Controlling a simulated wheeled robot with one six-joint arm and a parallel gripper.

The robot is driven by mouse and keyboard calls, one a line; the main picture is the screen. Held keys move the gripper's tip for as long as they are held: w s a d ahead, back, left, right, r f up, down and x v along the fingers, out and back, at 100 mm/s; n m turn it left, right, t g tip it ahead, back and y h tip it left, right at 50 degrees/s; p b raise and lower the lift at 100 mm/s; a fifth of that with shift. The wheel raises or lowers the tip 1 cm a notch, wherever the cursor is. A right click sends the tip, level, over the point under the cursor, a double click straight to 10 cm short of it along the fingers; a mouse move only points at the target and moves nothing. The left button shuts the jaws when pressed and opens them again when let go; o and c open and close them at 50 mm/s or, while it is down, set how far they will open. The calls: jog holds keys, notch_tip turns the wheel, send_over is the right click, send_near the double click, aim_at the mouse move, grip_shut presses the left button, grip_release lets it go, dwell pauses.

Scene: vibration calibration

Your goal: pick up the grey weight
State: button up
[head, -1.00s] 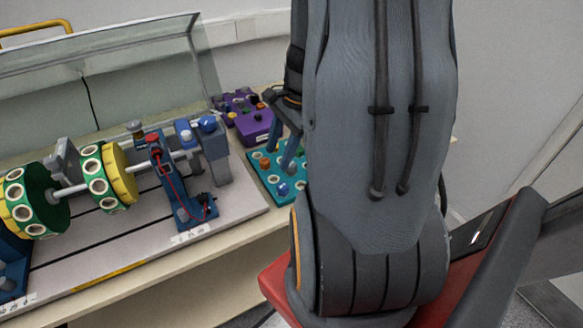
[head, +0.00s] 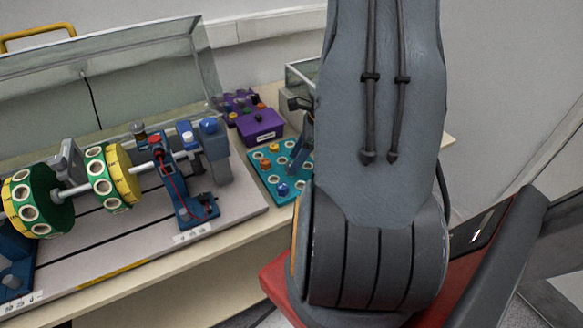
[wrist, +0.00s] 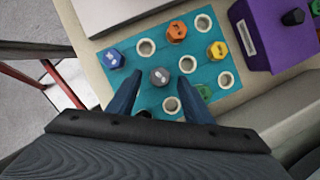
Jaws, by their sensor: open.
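The grey weight (wrist: 159,76) sits in the teal tray (wrist: 130,48) in the wrist view, in the middle of several holes. My gripper (wrist: 160,78) is open, its two blue fingers pointing at the tray, and the grey weight appears between the fingertips. I cannot tell how far above the weight they are. In the head view the teal tray (head: 256,158) is partly hidden by my arm, and I cannot make out the grey weight there.
Blue (wrist: 112,58), orange (wrist: 177,31), yellow (wrist: 217,50) and green (wrist: 203,91) weights stand around it. A purple box (head: 260,127) is behind the tray. The shaft rig with its green-yellow discs (head: 110,178) stands to the left.

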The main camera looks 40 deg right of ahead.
jog(key=shift+x, duration=1.05)
jog(key=c, duration=1.1)
